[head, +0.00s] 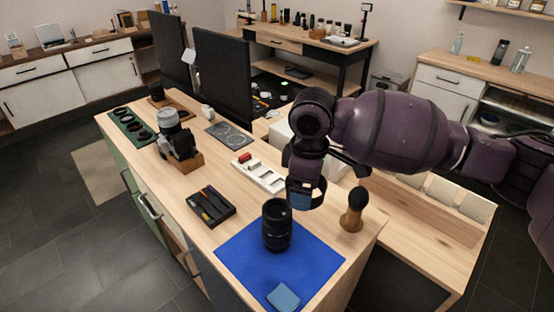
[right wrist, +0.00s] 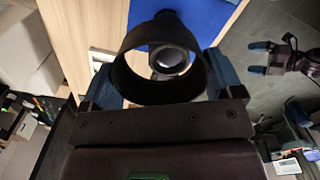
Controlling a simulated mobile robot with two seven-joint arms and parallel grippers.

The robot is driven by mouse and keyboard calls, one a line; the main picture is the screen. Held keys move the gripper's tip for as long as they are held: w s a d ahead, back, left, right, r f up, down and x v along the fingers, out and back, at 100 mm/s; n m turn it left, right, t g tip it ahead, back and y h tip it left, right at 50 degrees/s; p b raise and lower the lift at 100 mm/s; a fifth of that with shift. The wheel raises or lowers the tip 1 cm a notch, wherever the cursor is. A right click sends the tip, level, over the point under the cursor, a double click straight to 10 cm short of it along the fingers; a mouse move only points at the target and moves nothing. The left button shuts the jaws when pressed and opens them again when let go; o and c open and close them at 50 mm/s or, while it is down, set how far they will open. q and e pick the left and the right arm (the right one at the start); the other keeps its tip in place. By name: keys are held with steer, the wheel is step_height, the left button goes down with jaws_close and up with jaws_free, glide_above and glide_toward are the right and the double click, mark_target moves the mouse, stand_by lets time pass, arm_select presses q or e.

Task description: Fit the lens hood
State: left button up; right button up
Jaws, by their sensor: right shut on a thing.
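The black lens (head: 277,228) stands upright on a blue mat (head: 240,262), its front end up. My right gripper (head: 304,190) is shut on the black ring-shaped lens hood (right wrist: 150,34). It holds the hood in the air, apart from the lens, behind it and slightly right in the head view. In the right wrist view the hood sits between the blue fingers, and the round lens glass (right wrist: 171,61) shows through its opening. My left gripper (right wrist: 259,58) shows at the right of the right wrist view, its blue tips apart and nothing seen between them; it is outside the head view.
A folded blue cloth (head: 284,297) lies at the mat's front edge. A wooden-handled brush (head: 353,210) stands right of the mat. A black tool tray (head: 211,207), a white compartment tray (head: 259,172) and a camera (head: 176,140) on a wooden block stand to the left and behind.

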steer(key=w+a+r+n+p, duration=0.1)
steer(key=a+r+n, duration=0.3)
steer(key=a+n, duration=0.2)
steer(key=shift+w+r+n, duration=0.15)
steer(key=shift+w+n, duration=0.05)
steer(key=shift+n, duration=0.7)
steer(key=shift+d+f, duration=0.1)
steer(key=shift+f, duration=4.65)
